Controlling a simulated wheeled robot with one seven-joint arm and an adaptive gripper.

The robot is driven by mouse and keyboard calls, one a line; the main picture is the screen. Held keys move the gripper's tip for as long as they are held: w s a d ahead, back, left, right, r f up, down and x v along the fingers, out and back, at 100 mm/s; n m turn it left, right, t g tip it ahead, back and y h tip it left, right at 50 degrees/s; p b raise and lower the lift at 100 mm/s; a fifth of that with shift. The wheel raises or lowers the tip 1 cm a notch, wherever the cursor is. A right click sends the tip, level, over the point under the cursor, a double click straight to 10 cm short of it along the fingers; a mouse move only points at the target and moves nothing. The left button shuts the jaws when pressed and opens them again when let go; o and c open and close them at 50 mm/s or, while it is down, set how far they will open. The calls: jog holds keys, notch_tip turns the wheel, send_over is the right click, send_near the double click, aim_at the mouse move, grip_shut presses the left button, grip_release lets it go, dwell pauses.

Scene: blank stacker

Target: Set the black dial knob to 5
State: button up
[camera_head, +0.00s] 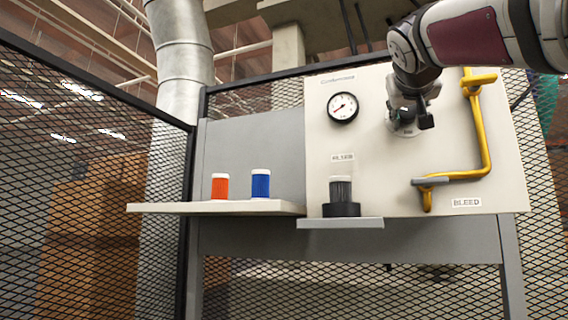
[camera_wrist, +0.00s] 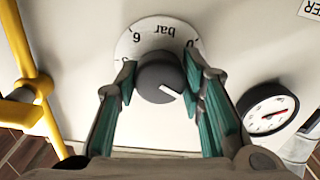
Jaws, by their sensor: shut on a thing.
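The black dial knob (camera_wrist: 158,80) sits on a round white scale plate (camera_wrist: 150,30) in the wrist view. Upside-down "bar" shows on the plate, with a 6 at upper left and a 0 at upper right. The 5 mark is hidden or too unclear to read. A white pointer line on the knob points to the lower right of the picture. My gripper (camera_wrist: 160,72) is shut on the knob, with one green-padded finger on each side. In the head view my gripper (camera_head: 408,118) is at the panel and hides most of the knob.
A round gauge (camera_head: 342,107) with a red needle is left of my gripper. A yellow pipe (camera_head: 484,140) with a handle runs at the right of the cream panel (camera_head: 375,190). A filter (camera_head: 341,193), an orange canister (camera_head: 220,187) and a blue canister (camera_head: 260,184) stand lower left.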

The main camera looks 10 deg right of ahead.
jog(key=m+b, duration=0.2)
jog(key=m, duration=0.1)
jog(key=shift+f+b, duration=0.1)
jog(key=shift+b, duration=0.2)
jog(key=m+b, duration=0.2)
jog(key=m, duration=0.3)
jog(key=m+b, duration=0.1)
jog(key=m, duration=0.2)
jog(key=shift+m, duration=0.3)
jog(key=m+b, duration=0.1)
jog(key=m, duration=0.3)
jog(key=shift+m, duration=0.3)
jog(key=m, duration=0.3)
jog(key=shift+m+b, duration=0.3)
jog(key=shift+b, duration=0.05)
jog(key=m, duration=0.3)
jog(key=shift+m, duration=0.3)
jog(key=m+b, duration=0.1)
jog(key=m, duration=0.2)
jog(key=shift+m, duration=2)
